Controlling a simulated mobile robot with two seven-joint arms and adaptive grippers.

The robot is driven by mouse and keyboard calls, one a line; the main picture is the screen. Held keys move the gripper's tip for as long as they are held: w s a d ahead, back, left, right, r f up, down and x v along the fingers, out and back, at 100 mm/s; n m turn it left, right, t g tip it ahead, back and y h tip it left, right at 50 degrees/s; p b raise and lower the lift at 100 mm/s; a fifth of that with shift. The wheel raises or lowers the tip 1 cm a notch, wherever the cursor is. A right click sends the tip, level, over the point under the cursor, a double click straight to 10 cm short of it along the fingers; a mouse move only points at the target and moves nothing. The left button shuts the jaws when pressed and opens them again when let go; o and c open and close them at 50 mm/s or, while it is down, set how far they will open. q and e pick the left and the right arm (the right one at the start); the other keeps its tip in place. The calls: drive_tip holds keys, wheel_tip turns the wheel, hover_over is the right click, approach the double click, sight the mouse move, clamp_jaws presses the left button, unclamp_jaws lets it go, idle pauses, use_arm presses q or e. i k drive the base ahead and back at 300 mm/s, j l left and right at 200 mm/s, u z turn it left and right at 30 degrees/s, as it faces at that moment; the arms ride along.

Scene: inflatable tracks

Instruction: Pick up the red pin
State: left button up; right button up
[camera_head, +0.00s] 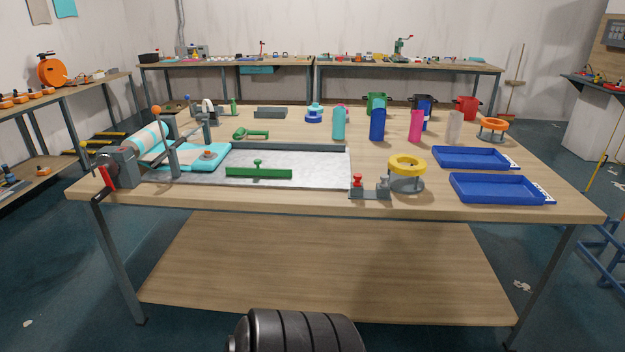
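A small red pin-like piece (358,181) stands upright at the left end of a low grey block (371,193). The block sits near the front edge of the wooden table (300,207), right of the grey plate. A grey peg (383,186) stands at the block's right end. The red piece is small in this view, so its exact shape and how it sits in the block are hard to tell. Neither of my grippers shows in the head view.
A yellow ring on a grey stand (407,172) is close to the right of the block. Two blue trays (498,188) lie farther right. A grey plate (310,168) with a green bar (259,172) lies left. Upright coloured pieces (377,122) stand behind. A bare table strip lies in front.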

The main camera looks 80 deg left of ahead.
sight(357, 177)
drive_tip(key=u, duration=2.3)
